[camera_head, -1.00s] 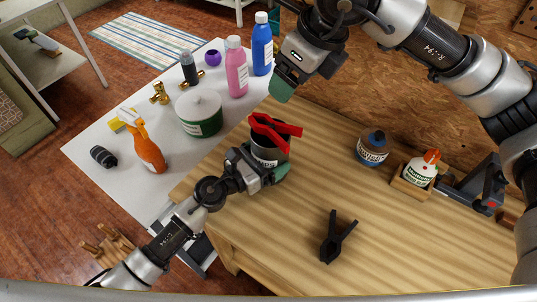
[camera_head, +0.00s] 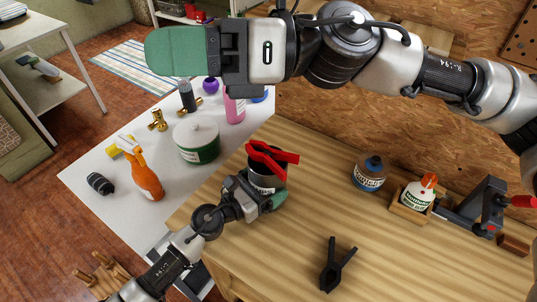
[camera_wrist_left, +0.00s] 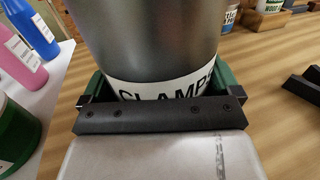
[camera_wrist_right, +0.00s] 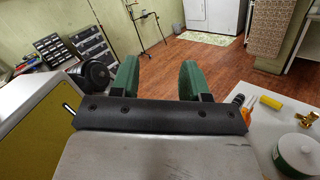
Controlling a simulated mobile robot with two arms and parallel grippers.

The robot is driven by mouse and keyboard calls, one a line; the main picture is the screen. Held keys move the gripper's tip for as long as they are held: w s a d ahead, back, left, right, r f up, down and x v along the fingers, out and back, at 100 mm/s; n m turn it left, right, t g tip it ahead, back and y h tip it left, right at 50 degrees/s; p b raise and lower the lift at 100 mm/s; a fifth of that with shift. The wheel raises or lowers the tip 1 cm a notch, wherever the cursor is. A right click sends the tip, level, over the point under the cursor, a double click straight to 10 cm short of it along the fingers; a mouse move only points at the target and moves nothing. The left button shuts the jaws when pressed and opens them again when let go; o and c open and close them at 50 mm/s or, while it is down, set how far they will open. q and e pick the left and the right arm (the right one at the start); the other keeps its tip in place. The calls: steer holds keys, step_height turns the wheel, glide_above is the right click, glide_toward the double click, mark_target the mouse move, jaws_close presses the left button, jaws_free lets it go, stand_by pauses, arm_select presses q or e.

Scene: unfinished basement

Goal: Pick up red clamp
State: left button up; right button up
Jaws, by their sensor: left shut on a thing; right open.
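The red clamp (camera_head: 270,157) lies across the top of a grey metal can on the wooden workbench, in the head view. The can (camera_wrist_left: 150,40) carries a white label reading "CLAMPS" in part. My left gripper (camera_head: 262,193) is shut around the can, its green fingers on either side of it in the left wrist view. The clamp itself does not show there. My right gripper (camera_wrist_right: 157,78) is open and empty, its two green fingers apart. In the head view it is raised at the upper left, well above and away from the clamp.
A black clamp (camera_head: 335,265) lies on the bench at the front. A white table (camera_head: 110,215) with bottles and a green tub (camera_head: 196,142) adjoins at left.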

steer(key=w+m+t+y, duration=0.1)
steer(key=w+m+t, duration=0.3)
steer(key=m+t, duration=0.15)
steer(key=m+t+h, duration=0.3)
steer(key=h, duration=1.5)
glide_toward(284, 175)
steer(key=shift+x, duration=4.55)
jaws_close()
